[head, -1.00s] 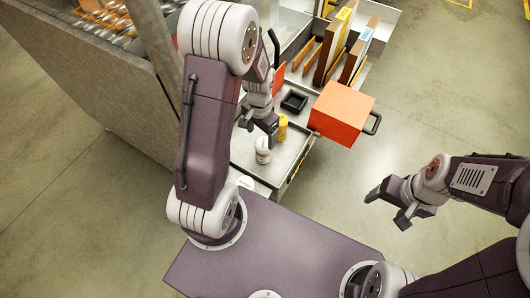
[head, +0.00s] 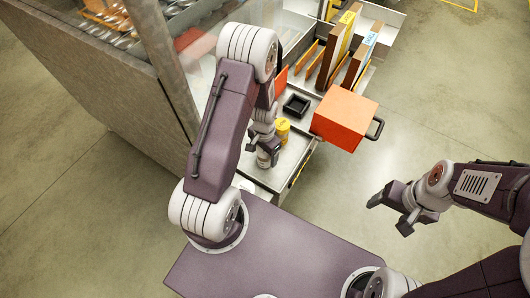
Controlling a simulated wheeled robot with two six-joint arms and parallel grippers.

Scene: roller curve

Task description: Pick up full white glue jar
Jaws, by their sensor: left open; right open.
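The white jar (head: 263,161) stands in the near end of the grey metal drawer, mostly hidden by my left gripper; I cannot tell how full it is. My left gripper (head: 265,154) is open, pointing down at the jar, with its fingers very close to it. I cannot tell whether they touch it. A yellow jar (head: 283,127) stands just behind, beside the gripper. My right gripper (head: 389,213) is open and empty, over the floor to the right.
A black square tray (head: 296,105) sits further back in the drawer (head: 302,151). An orange box (head: 344,118) with a dark handle stands at its right. Upright brown boards (head: 338,48) are behind. The floor on the right is clear.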

